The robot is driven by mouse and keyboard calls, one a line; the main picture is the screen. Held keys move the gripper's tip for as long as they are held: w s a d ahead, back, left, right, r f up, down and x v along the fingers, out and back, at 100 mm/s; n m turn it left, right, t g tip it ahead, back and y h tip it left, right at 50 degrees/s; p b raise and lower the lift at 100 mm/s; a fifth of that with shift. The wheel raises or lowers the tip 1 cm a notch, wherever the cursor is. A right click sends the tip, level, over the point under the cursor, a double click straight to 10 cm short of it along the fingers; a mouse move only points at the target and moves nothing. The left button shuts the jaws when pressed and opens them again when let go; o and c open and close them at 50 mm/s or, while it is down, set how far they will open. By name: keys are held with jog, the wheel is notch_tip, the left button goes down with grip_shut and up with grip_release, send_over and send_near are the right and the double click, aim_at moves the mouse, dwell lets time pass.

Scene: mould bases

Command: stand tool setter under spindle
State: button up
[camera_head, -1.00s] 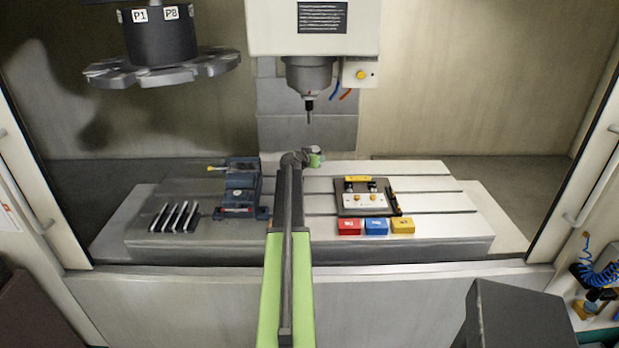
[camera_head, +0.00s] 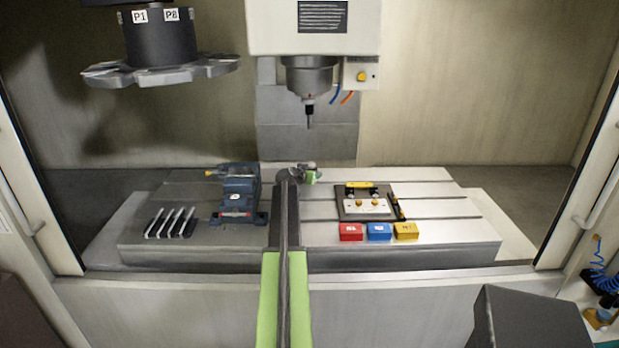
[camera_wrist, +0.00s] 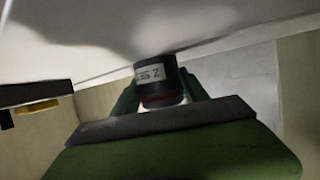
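The tool setter (camera_wrist: 160,80) is a dark cylinder with a white label starting "Z SE" and a reddish band at one end. In the wrist view it sits between the green fingers of my gripper (camera_wrist: 160,92), which is shut on it. In the head view my gripper (camera_head: 311,174) is over the back of the machine table (camera_head: 440,232); the setter is too small to make out there. The spindle (camera_head: 309,75), with a thin tool (camera_head: 309,113) pointing down, is above my gripper in the picture. Whether the setter touches the table cannot be told.
A blue vise (camera_head: 240,195) and several dark bars (camera_head: 170,222) are left of my arm. A fixture plate (camera_head: 366,204) with red (camera_head: 351,232), blue (camera_head: 379,231) and yellow (camera_head: 405,230) blocks is to the right. A tool carousel (camera_head: 160,70) hangs at upper left.

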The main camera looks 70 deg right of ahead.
jog(key=o, duration=0.5)
jog(key=shift+c, duration=0.2)
jog(key=shift+r, duration=0.1)
jog(key=p+v, duration=0.5)
jog(key=v, duration=0.6)
jog(key=shift+a+r, duration=0.15)
jog(key=shift+a, duration=0.45)
jog(key=shift+d, duration=0.1)
